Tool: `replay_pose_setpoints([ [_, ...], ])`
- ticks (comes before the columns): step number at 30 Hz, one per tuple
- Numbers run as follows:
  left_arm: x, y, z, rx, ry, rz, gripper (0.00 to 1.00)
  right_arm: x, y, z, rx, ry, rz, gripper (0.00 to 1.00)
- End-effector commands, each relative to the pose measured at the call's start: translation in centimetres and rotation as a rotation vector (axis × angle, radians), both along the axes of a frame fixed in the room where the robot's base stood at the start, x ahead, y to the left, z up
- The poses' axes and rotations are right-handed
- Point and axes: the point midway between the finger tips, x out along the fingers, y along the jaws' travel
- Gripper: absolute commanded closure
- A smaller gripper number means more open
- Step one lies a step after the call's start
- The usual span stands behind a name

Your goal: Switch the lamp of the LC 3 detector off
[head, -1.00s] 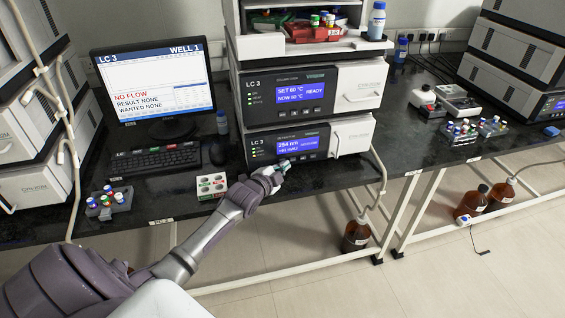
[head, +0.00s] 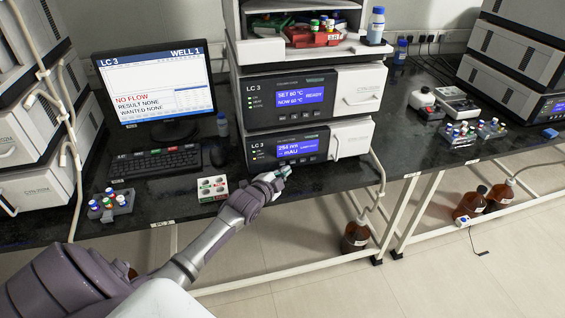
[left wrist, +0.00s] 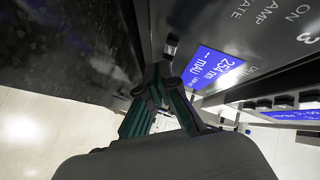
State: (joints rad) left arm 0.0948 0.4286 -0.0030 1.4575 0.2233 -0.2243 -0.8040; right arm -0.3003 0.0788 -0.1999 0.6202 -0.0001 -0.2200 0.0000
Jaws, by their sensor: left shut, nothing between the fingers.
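The LC 3 detector (head: 350,139) is the lower box of the middle stack on the black bench. Its blue display (head: 297,148) reads 254 nm with a dash before mAU; smaller text beside it is too small to read surely. The display also shows in the left wrist view (left wrist: 214,68). My left gripper (head: 284,171) is shut and empty, just in front of the detector's lower front edge. In the left wrist view its green fingers (left wrist: 164,76) meet close to the panel, near a small dark control with a pale end (left wrist: 172,43).
The LC 3 oven unit (head: 345,90) sits on the detector. A monitor (head: 155,85) reading NO FLOW, a keyboard (head: 155,162) and a mouse (head: 218,155) are left. A white box with round dots (head: 212,188) and a vial rack (head: 110,204) lie near the front edge.

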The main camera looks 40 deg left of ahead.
Motion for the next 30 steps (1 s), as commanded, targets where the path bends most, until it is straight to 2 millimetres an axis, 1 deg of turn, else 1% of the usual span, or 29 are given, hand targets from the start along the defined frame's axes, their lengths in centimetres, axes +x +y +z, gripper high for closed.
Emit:
replay_pose_setpoints([
  [9,-0.1,-0.2,0.0,-0.001,-0.001,-0.001,1.0,0.0,0.0,0.2,0.0,0.0,0.0,0.6],
  [21,-2.6,-3.1,0.2,-0.002,0.001,0.0,1.0,0.0,0.0,3.0,-0.001,0.0,0.0,0.6],
  [25,-3.1,-3.7,0.1,-0.001,-0.001,-0.001,1.0,0.0,-0.1,3.4,-0.001,0.0,0.0,0.6],
  [30,-3.3,-3.9,0.0,0.0,-0.001,0.0,1.0,0.0,-0.1,3.4,-0.001,0.0,0.0,0.6],
])
